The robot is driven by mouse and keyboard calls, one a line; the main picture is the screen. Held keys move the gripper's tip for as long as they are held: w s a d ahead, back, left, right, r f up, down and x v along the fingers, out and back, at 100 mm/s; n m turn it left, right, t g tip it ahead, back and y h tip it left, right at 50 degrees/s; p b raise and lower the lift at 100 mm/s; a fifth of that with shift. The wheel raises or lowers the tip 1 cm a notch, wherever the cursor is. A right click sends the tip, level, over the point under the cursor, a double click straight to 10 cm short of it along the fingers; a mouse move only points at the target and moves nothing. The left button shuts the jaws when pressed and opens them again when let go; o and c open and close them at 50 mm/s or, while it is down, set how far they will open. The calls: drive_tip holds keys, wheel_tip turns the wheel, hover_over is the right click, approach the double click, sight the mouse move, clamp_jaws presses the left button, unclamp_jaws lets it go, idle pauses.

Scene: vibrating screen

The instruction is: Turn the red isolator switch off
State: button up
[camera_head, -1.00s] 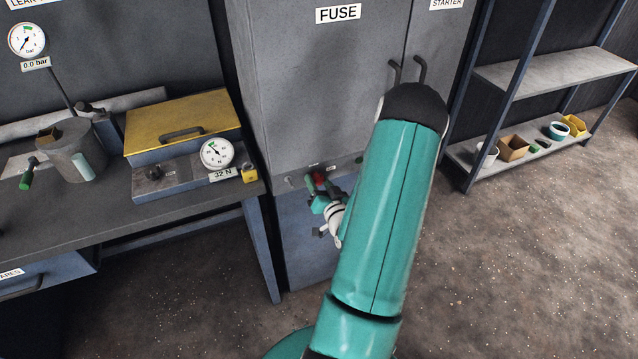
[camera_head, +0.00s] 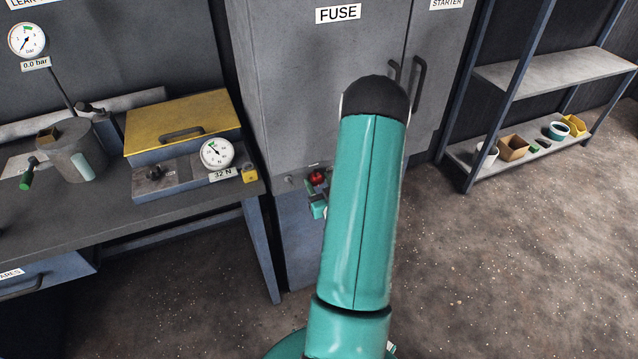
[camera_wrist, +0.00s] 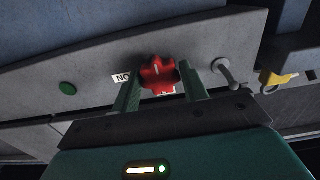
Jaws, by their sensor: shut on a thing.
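The red isolator switch (camera_wrist: 158,75) is a lobed red knob on the grey panel. It shows in the middle of the wrist view, with my two green fingers on either side of it. My gripper (camera_wrist: 159,88) is shut on the knob. In the head view the red switch (camera_head: 317,179) sits low on the front of the cabinet marked FUSE. My gripper (camera_head: 318,208) is just below it, partly hidden by my teal arm. Part of a white label (camera_wrist: 122,78) shows left of the knob; the rest is covered.
A green button (camera_wrist: 68,88) is on the panel to the left in the wrist view. A grey hooked handle (camera_wrist: 228,72) and a yellow padlock-like part (camera_wrist: 275,80) are to the right. A workbench (camera_head: 110,222) stands left of the cabinet. Open floor (camera_head: 480,270) lies right.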

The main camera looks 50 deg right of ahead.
drive_tip(key=o, duration=0.9)
drive_tip(key=shift+s, duration=0.1)
drive_tip(key=v, duration=1.3)
drive_tip(key=shift+s+a+f, duration=0.1)
drive_tip(key=shift+s+a, duration=0.05)
drive_tip(key=shift+s, duration=0.1)
